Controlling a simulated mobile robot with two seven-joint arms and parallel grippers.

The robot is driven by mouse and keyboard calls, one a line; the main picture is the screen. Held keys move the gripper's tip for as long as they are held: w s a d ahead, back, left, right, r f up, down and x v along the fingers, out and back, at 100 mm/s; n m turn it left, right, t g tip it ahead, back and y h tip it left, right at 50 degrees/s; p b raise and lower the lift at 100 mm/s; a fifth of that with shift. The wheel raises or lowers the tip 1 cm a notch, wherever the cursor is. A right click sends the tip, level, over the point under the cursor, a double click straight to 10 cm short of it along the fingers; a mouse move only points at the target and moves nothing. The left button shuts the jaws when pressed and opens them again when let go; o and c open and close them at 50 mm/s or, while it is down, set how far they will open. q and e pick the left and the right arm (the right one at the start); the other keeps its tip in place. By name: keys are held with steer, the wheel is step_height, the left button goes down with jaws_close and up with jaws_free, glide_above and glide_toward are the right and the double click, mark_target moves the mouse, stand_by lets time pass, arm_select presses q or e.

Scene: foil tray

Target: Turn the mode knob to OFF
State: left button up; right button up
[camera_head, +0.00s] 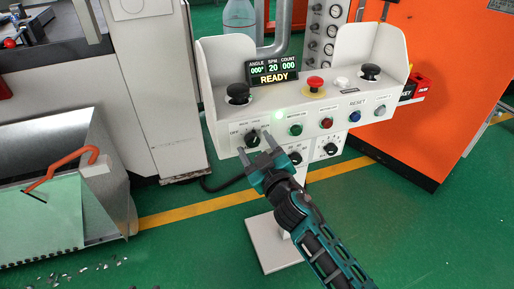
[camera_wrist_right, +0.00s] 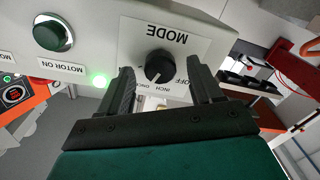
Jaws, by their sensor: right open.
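The black mode knob (camera_head: 252,138) sits on the left of the white control box's front face, and the wrist view shows it close up (camera_wrist_right: 158,66) below an upside-down MODE label (camera_wrist_right: 167,32). The OFF mark (camera_wrist_right: 182,83) is to the knob's lower right there. The knob's pale pointer line faces downward, slightly left, not at OFF. My right gripper (camera_head: 256,147) is open in front of the knob. In the wrist view its two fingers (camera_wrist_right: 161,82) stand on either side of the knob, with gaps showing; contact is not visible. My left gripper is out of view.
Beside the knob are a green MOTOR ON button (camera_head: 296,130), a red button (camera_head: 326,123) and a blue RESET button (camera_head: 354,116). More black knobs sit lower down. A red mushroom button (camera_head: 315,83) and the READY display (camera_head: 273,72) are on top. A green lamp glows.

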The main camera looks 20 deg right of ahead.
steer(key=shift+c, duration=0.3)
steer(key=c, duration=1)
steer(key=shift+n, duration=0.3)
steer(key=shift+n+p, duration=0.35)
steer(key=shift+n, duration=0.65)
steer(key=n, duration=0.4)
steer(key=shift+n+p, duration=0.3)
steer(key=shift+p, duration=0.05)
steer(key=n, duration=0.4)
steer(key=shift+r+p, duration=0.1)
steer(key=shift+p, duration=0.2)
steer(key=n, duration=0.4)
steer(key=shift+h, duration=0.3)
steer(key=shift+n, duration=0.3)
